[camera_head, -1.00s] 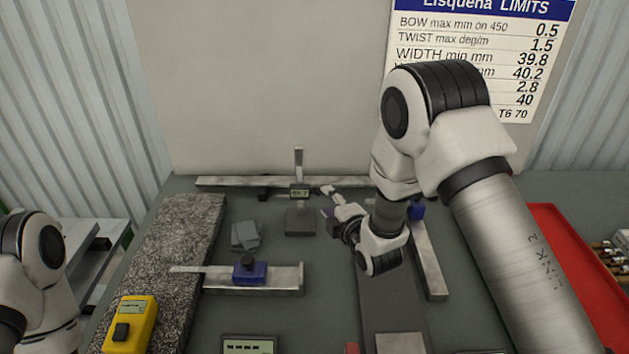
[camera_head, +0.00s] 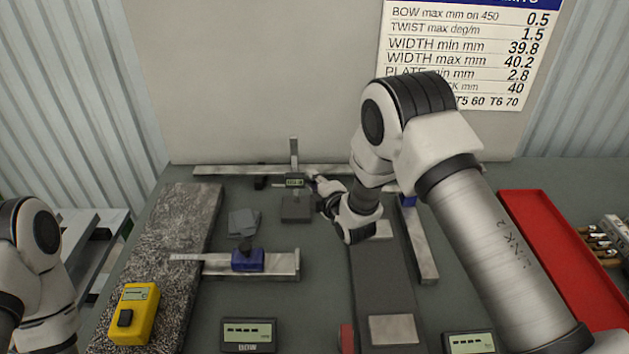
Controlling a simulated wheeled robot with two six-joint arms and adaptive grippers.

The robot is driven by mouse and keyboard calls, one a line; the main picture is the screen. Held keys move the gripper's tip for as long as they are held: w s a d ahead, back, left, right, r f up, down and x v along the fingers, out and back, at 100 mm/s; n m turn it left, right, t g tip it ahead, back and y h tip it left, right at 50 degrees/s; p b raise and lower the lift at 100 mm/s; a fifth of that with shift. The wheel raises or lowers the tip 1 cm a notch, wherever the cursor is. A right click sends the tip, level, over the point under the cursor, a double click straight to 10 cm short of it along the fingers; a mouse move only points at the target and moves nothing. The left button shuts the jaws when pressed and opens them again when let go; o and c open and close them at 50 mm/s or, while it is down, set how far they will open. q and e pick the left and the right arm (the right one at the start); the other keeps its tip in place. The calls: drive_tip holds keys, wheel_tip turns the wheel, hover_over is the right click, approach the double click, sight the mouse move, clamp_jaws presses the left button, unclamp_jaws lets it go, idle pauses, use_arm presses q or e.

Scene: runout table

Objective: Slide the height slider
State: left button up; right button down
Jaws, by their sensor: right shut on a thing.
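The height gauge stands at the back middle of the table, with an upright steel column (camera_head: 294,152), a dark slider with a small display (camera_head: 294,181) and a grey block base (camera_head: 297,209). My right gripper (camera_head: 312,180) reaches in from the right and is shut at the right side of the slider, its fingers small and partly hidden by its own wrist. The slider sits low on the column, a little above the base. My left arm (camera_head: 36,260) shows at the left edge, but its gripper is out of view.
A steel rule with a blue slider (camera_head: 248,261) lies in front of the gauge. Grey blocks (camera_head: 243,221) lie left of the base. A yellow meter (camera_head: 134,312) sits on the granite slab (camera_head: 176,240). A red tray (camera_head: 560,255) is at the right.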

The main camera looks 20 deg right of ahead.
wheel_tip(320, 180, down, 4)
drive_tip(key=b, duration=0.3)
drive_tip(key=shift+w+r, duration=0.1)
drive_tip(key=shift+r, duration=0.35)
drive_tip(key=c, duration=1.1)
unclamp_jaws()
drive_tip(key=shift+o, duration=0.4)
drive_tip(key=shift+w+f, duration=0.2)
drive_tip(key=shift+s, duration=0.1)
drive_tip(key=v, duration=1.1)
drive_tip(key=shift+s, duration=0.35)
